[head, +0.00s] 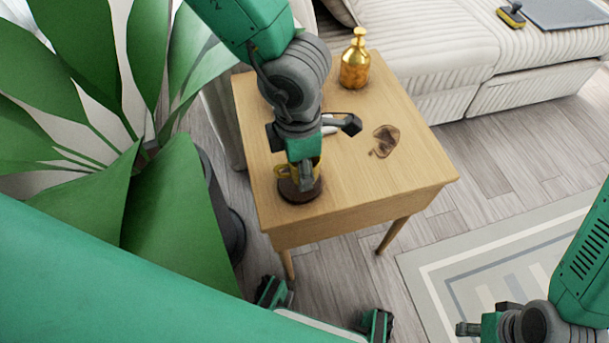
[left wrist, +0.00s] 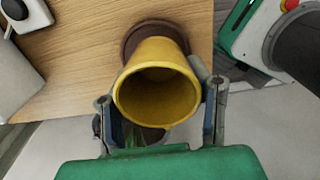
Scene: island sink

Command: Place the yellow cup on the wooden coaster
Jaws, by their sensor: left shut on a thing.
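The yellow cup (left wrist: 155,103) is between the fingers of my left gripper (left wrist: 160,95) in the left wrist view, its open mouth facing the camera. My left gripper is shut on it. The dark brown round wooden coaster (left wrist: 150,30) shows behind the cup's far side. In the head view the left gripper (head: 303,170) hides most of the cup (head: 282,171), which is right over the coaster (head: 300,193) near the table's front corner. I cannot tell whether cup and coaster touch. My right gripper (head: 482,327) is at the bottom right, away from the table; its finger opening is unclear.
The wooden side table (head: 350,190) also holds a gold bottle (head: 355,65) at the back and a brown translucent item (head: 385,141) to the right. A white object is partly hidden behind my left wrist. A large plant (head: 165,200) stands left, a sofa (head: 430,55) behind.

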